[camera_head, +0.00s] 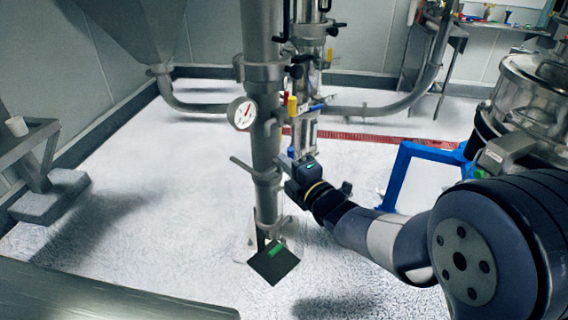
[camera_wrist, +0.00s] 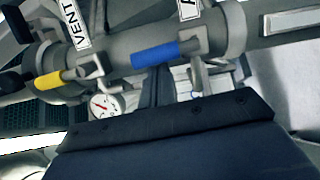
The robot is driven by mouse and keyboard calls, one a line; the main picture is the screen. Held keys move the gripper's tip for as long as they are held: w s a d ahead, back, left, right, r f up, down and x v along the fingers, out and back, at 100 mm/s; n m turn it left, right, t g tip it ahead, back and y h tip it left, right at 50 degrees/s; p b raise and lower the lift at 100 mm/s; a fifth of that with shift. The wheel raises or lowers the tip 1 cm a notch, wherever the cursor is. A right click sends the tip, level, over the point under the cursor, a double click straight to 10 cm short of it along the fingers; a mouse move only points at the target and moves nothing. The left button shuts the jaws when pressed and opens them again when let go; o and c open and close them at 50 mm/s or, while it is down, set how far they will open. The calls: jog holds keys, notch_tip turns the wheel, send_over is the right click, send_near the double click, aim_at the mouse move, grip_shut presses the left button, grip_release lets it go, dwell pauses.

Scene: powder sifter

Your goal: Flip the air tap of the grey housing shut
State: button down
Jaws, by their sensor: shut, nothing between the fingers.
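In the wrist view, a blue tap handle (camera_wrist: 155,54) sits on a grey pipe fitting below a white label whose visible letter is "A". The handle lies roughly along the pipe. A yellow tap handle (camera_wrist: 54,79) sits to its left by a "VENT" label (camera_wrist: 75,24). In the head view, my gripper (camera_head: 291,173) is shut and empty, close to the grey upright column (camera_head: 264,150). A small blue part (camera_head: 291,153) shows just above it. I cannot tell whether the gripper touches anything. The dark body in front hides the lower wrist view.
A round dial gauge (camera_head: 242,113) is on the column's left. Higher up are a yellow handle (camera_head: 292,106) and a blue handle (camera_head: 317,107). A dark plate (camera_head: 273,263) is near the column's foot. Open floor lies left.

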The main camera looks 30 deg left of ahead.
jog(key=shift+w+d+r+b, duration=0.1)
jog(key=shift+w+d+b, duration=0.25)
jog(key=shift+b, duration=0.55)
jog(key=shift+w, duration=0.1)
jog(key=v, duration=1)
jog(key=shift+s+d+b, duration=0.25)
jog(key=shift+s+b, duration=0.1)
jog(key=shift+b, duration=0.05)
